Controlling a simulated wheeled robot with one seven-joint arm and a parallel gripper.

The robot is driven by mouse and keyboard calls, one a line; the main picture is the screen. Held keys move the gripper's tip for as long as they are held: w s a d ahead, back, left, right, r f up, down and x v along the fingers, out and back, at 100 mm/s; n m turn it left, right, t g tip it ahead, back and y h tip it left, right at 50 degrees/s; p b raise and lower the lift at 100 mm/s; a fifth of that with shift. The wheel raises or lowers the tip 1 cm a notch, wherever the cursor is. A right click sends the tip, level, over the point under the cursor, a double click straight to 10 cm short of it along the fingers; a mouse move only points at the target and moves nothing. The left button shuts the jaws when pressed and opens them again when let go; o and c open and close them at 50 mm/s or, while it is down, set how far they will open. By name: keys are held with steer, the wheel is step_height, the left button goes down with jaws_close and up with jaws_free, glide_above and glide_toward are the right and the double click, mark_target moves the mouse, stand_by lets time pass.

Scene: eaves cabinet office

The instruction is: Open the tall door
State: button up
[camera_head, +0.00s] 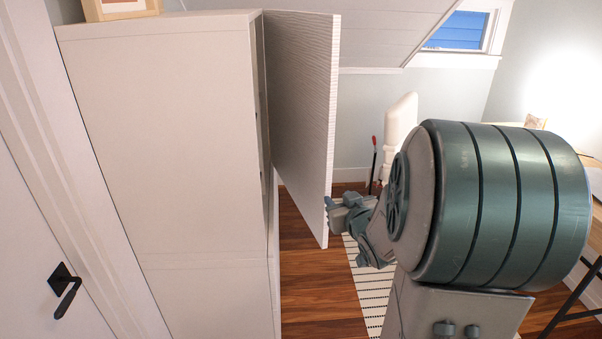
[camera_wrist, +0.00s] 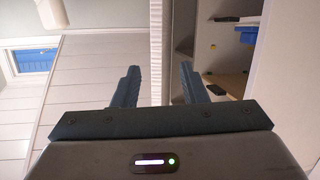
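The tall door (camera_head: 303,110) is a white, finely ribbed panel. It stands swung well out from the front of the white cabinet (camera_head: 165,120) in the head view. My gripper (camera_head: 331,204) is at the door's free edge, near its lower corner. In the wrist view the two blue fingers of my gripper (camera_wrist: 159,68) are spread apart. A narrow pale upright strip, seemingly the door edge (camera_wrist: 156,45), shows between them with a gap on each side. The handle is not clearly visible.
The wrist view shows open cabinet shelves (camera_wrist: 215,70) with a dark item (camera_wrist: 228,103). In the head view, a closed room door with a black handle (camera_head: 65,288) is at left. Wooden floor (camera_head: 305,270) and a striped rug (camera_head: 367,285) lie below. A desk stands at right.

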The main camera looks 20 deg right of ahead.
mark_target(324, 172)
steer(key=w+t, duration=0.1)
steer(key=w, duration=0.3)
steer(key=w+d+t+y, duration=0.1)
steer(key=w, duration=0.8)
steer(key=shift+w+d+t+y, duration=0.3)
steer(key=shift+t, duration=0.1)
jaws_close()
